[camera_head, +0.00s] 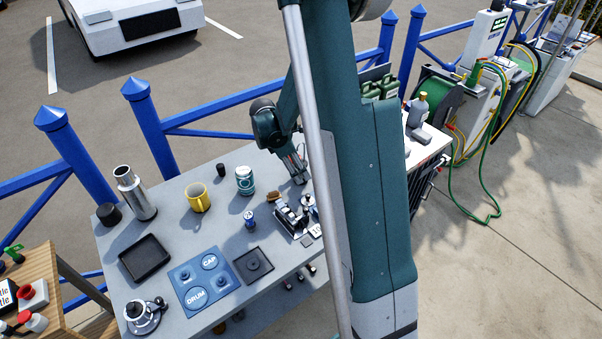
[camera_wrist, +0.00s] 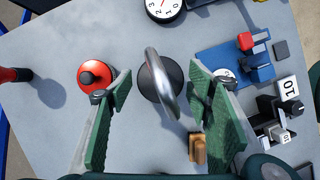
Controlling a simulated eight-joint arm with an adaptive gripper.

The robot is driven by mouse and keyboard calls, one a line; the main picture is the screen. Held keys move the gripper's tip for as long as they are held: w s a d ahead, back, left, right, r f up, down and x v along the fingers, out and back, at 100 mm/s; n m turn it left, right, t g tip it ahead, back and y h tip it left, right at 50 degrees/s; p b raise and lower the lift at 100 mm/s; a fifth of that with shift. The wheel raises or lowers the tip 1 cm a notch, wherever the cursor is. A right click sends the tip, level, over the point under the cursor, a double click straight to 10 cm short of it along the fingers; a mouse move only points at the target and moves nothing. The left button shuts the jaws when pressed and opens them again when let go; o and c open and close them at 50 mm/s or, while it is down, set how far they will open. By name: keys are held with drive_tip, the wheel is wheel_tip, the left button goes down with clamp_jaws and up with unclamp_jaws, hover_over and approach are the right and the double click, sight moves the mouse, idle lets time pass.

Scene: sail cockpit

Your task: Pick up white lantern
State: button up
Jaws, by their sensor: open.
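My gripper (camera_wrist: 158,92) is open, its two green ribbed fingers pointing down at the grey table. Between the fingertips in the wrist view is a round dark top with a bright metal handle (camera_wrist: 160,78). I take it for the lantern seen from above; no white body shows, so I cannot be sure. A gap shows between it and each finger. In the head view my gripper (camera_head: 297,168) is low over the table beside my arm. I cannot make out the lantern there; my arm hides part of the table.
A red round object (camera_wrist: 95,76) stands close outside the left finger. A brown object (camera_wrist: 198,148) is by the right finger. Black-and-white blocks (camera_wrist: 289,88) and a blue tray (camera_wrist: 232,58) lie right; a dial (camera_wrist: 163,8) is above. A yellow mug (camera_head: 198,198) stands farther left.

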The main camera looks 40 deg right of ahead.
drive_tip(key=shift+x, duration=1.15)
drive_tip(key=c, duration=1)
